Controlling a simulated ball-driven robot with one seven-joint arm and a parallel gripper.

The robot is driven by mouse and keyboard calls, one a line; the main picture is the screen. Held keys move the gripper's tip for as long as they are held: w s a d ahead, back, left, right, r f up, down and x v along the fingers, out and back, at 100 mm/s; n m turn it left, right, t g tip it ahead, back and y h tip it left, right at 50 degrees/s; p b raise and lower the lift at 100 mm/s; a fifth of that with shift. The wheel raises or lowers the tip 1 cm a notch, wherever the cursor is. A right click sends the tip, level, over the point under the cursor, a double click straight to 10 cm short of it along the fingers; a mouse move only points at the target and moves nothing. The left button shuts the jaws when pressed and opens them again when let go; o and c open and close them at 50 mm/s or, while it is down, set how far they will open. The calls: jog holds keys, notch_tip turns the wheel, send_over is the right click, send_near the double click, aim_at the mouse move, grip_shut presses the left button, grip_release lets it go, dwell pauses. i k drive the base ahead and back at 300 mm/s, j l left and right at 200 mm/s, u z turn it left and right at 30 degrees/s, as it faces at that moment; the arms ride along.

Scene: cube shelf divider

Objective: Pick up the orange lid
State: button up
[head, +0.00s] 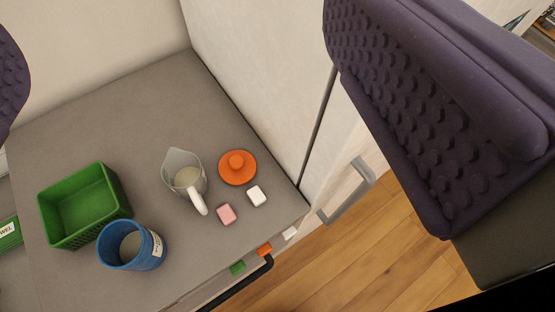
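The orange lid (237,168) lies on the grey countertop (110,110) with its round knob facing up. It is near the counter's right side, close to the pale wall panel. My gripper (222,150) is wide open, with one dark purple bumpy finger at the left edge of the view and the other large at the upper right. Nothing is between the fingers close up. The lid shows in the gap between them, apart from both and farther away, on the counter below.
Left of the lid stands a clear jug (183,174) with a white handle. A white block (256,196) and a pink block (226,214) lie just in front. A blue cup (132,246) and green basket (84,204) stand farther left. Cabinet handle (347,190) protrudes at right.

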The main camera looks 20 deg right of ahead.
aim_at(237, 168)
jog(key=k+j+u, duration=0.25)
jog(key=j, duration=0.4)
jog(key=k+z, duration=0.1)
jog(key=z, duration=0.45)
jog(key=i+l+u, duration=0.25)
jog(key=u, duration=0.25)
jog(key=i+l+u, duration=0.35)
jog(key=u, duration=0.15)
jog(key=i+l+u, duration=0.25)
jog(key=l+u, duration=0.25)
